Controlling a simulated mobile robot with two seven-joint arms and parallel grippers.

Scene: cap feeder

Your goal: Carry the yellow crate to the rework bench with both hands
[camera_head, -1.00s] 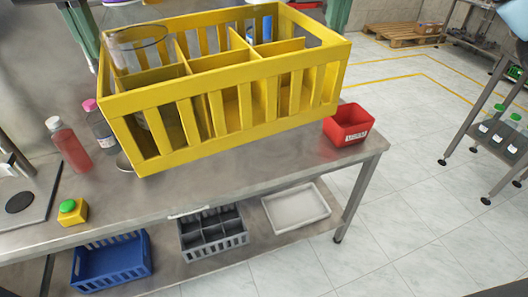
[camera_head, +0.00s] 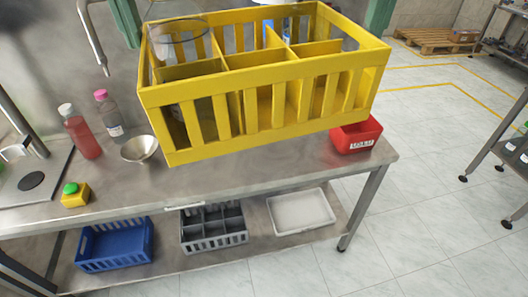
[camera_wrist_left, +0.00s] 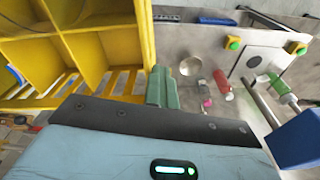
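The yellow crate (camera_head: 262,105) is an open slatted box with inner dividers. In the left wrist view a green finger (camera_wrist_left: 160,88) lies against the crate's end wall (camera_wrist_left: 146,35). Both grippers appear shut on the crate; the fingertips are partly hidden.
The steel bench (camera_head: 235,175) holds a red bin (camera_head: 357,135), a metal bowl (camera_head: 139,149), two bottles (camera_head: 84,135) and a green button box (camera_head: 74,194). Blue and grey crates and a white tray (camera_head: 301,210) sit on its lower shelf. Open floor (camera_head: 430,170) lies right.

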